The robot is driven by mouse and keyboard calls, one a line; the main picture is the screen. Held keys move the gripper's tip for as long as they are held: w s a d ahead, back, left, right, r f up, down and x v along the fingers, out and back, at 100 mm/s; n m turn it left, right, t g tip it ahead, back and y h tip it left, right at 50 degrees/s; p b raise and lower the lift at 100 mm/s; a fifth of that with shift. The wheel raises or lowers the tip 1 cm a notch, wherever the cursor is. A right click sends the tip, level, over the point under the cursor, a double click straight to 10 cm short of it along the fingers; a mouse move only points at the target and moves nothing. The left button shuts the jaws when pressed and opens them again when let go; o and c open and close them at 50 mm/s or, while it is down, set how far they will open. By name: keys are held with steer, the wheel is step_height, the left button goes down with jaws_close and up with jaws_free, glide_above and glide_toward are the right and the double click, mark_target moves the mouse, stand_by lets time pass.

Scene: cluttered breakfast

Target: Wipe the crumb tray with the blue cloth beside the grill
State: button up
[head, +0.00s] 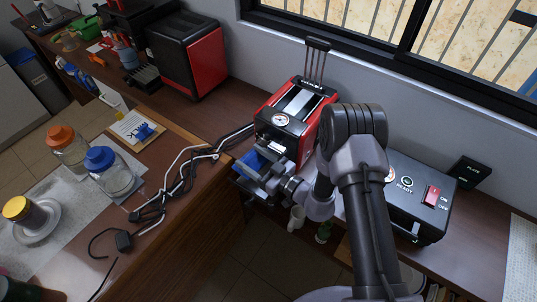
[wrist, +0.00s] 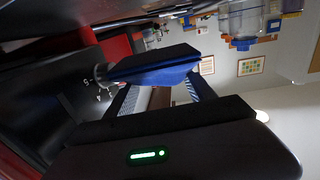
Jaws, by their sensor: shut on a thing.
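The red and silver appliance with a round gauge (head: 290,118), which looks like the grill, stands against the wall under the window. My gripper (head: 268,178) is at its front, near the counter edge. The blue cloth (head: 250,162) shows at the jaws. In the wrist view the cloth (wrist: 158,75) is bunched against the dark upper finger, and my gripper (wrist: 155,85) is shut on it. A dark tray-like part sits at the front of the appliance beside the cloth. It may be the crumb tray, but my gripper and the cloth hide much of it.
Black cables (head: 180,180) lie on the wooden counter to the left. Jars with orange (head: 62,136) and blue (head: 100,158) lids stand further left. A black box with a red switch (head: 433,196) is on the right. A red-black appliance (head: 190,55) stands behind.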

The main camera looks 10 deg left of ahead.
mark_target(253, 165)
steer(key=shift+w+r, duration=0.4)
steer(key=shift+r, duration=0.05)
step_height(253, 165, down, 4)
steer(key=b, duration=0.4)
steer(key=shift+w, duration=0.1)
steer(key=shift+r, duration=0.15)
steer(key=shift+a+f+b, duration=0.1)
steer(key=shift+f+b, duration=0.6)
steer(key=shift+f, duration=0.4)
steer(key=shift+r+p, duration=0.15)
steer(key=shift+p, duration=0.3)
stand_by(0.9)
